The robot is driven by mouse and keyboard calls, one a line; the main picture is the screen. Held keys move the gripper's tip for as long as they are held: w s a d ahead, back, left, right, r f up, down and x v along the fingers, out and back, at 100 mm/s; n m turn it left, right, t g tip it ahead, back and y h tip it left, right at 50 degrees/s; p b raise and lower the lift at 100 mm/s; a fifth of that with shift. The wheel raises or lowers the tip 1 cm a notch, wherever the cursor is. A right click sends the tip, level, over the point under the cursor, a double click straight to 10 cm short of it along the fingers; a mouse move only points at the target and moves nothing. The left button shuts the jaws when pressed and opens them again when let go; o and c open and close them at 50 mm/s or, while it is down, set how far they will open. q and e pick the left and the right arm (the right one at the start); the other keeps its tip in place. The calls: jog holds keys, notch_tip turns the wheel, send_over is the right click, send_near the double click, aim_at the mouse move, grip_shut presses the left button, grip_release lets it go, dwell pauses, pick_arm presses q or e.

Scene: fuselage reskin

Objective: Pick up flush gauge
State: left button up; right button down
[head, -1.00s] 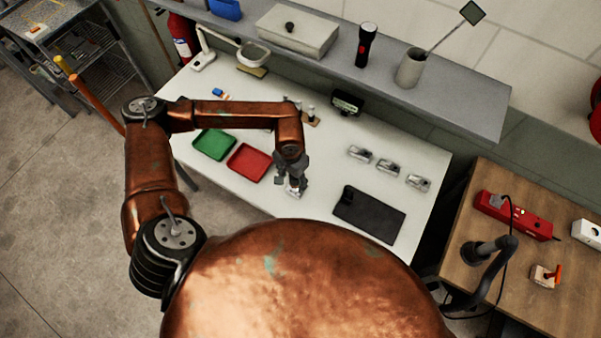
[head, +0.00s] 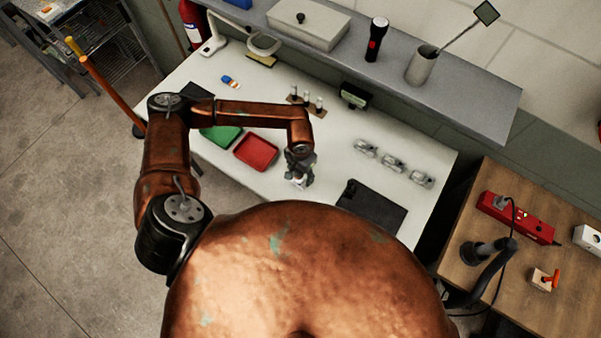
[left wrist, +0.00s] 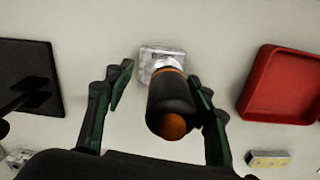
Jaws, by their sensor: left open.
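A dark cylinder with an orange end and orange band on a silver metal foot, which I take to be the flush gauge (left wrist: 170,103), stands on the white table in the left wrist view. My left gripper (left wrist: 163,76) is open, with one finger on each side of it. I cannot tell whether either finger touches it. In the head view my left gripper (head: 299,172) is low over the table's front part, right of the red tray, and mostly hides the gauge. My right gripper is not in view.
A red tray (head: 256,152) and green tray (head: 220,135) lie left of the gripper. A dark pad (head: 371,207) lies to the right, with several silver pieces (head: 393,163) behind it. A small stand (head: 306,104) and a black device (head: 355,95) are farther back.

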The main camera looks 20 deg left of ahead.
pick_arm(q)
jog(key=shift+w+f, duration=0.1)
jog(key=shift+f, duration=0.2)
jog(key=shift+c, duration=0.6)
jog(key=c, duration=1.1)
